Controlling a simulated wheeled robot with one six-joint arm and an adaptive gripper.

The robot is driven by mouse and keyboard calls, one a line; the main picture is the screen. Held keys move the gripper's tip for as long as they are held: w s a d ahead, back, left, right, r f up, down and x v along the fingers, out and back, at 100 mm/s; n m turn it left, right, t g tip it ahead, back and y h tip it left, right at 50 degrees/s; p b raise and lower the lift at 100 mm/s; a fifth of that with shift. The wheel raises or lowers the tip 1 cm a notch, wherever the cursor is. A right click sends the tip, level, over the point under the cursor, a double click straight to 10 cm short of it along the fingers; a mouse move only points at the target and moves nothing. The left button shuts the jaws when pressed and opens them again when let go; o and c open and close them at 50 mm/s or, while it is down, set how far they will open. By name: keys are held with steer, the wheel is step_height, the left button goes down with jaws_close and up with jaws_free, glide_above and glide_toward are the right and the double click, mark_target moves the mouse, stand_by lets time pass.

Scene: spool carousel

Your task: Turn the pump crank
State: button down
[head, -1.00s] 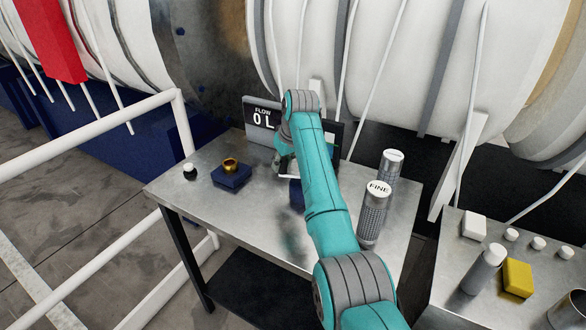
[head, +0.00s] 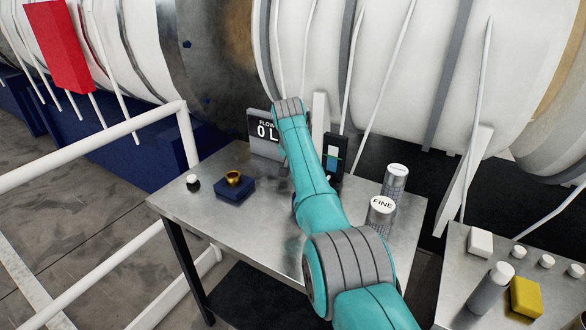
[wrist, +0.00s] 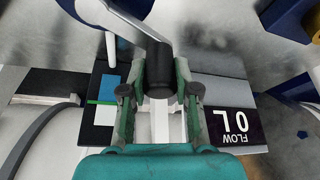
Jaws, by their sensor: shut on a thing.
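The pump crank shows in the wrist view as a pale metal arm (wrist: 118,18) with a dark cylindrical handle (wrist: 160,76). My gripper (wrist: 159,92) has its two fingers on either side of the handle and is shut on it. In the head view my own arm hides the gripper, the crank and the pump body. The flow display (head: 264,140) reads 0 L; it also shows in the wrist view (wrist: 231,126). A dark gauge panel (head: 333,158) with a blue bar and a green line stands right of my arm.
On the metal table (head: 190,210) are a blue block (head: 234,191) with a brass ring (head: 233,178), a small white-topped knob (head: 193,181), and two grey cylinders, one marked FINE (head: 381,213). A white railing (head: 95,140) runs at left. A second table (head: 455,275) holds a yellow block (head: 525,297).

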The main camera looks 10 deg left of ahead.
steer(key=shift+w+d+m, duration=0.15)
steer(key=shift+d+m, duration=0.1)
steer(key=shift+m, duration=0.15)
steer(key=c, duration=0.8)
jaws_free()
steer(key=v, duration=1.2)
steer(key=shift+w+a, duration=0.1)
steer(key=shift+a, duration=0.05)
